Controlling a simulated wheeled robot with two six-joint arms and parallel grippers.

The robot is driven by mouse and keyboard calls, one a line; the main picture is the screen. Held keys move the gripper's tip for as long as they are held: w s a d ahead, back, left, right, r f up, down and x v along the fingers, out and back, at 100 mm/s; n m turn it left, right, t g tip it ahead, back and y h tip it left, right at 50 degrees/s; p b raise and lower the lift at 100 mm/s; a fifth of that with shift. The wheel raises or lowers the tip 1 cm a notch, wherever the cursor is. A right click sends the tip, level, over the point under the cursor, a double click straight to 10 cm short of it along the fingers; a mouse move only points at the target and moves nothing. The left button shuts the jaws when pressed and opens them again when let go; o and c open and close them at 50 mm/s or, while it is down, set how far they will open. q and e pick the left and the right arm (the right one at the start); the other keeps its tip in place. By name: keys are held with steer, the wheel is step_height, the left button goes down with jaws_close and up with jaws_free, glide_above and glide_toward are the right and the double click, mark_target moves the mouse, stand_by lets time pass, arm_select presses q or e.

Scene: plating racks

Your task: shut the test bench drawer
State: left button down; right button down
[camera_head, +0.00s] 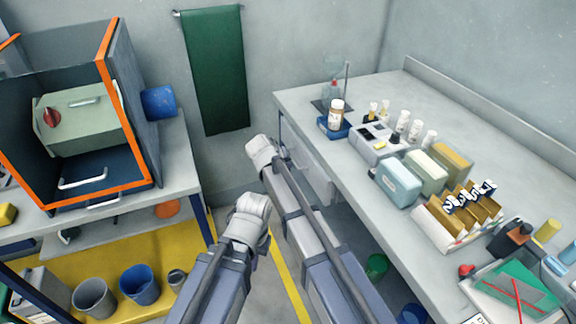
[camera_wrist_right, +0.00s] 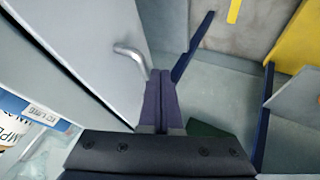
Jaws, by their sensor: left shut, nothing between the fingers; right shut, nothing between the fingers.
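The test bench (camera_head: 390,190) fills the right of the head view. Below its near edge is a pale grey drawer (camera_head: 312,172), partly hidden by my right arm; how far out it stands is hard to tell. In the right wrist view, a flat grey front (camera_wrist_right: 95,45) carries a bent metal handle (camera_wrist_right: 130,58). My right gripper (camera_wrist_right: 160,74) is shut and empty, its fingertips just beside the handle, not around it; contact is unclear. In the head view its wrist (camera_head: 262,152) hides its fingers. My left gripper (camera_head: 250,212) is shut and empty, over the aisle left of the bench.
The bench top holds bottles (camera_head: 336,112), a blue-grey box (camera_head: 397,182) and a card rack (camera_head: 452,220). A left table bears an orange-edged enclosure (camera_head: 112,75). A green bin (camera_head: 376,265) stands under the bench. Grey floor lies between the tables.

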mark_target(303, 163)
steer(key=d, duration=0.2)
steer(key=w+d, duration=0.1)
steer(key=d, duration=0.1)
steer(key=shift+w+d, duration=0.2)
steer(key=shift+d, duration=0.05)
arm_select(q)
steer(key=shift+a, duration=0.1)
arm_select(e)
steer(key=shift+d, duration=0.1)
steer(key=shift+w+d, duration=0.1)
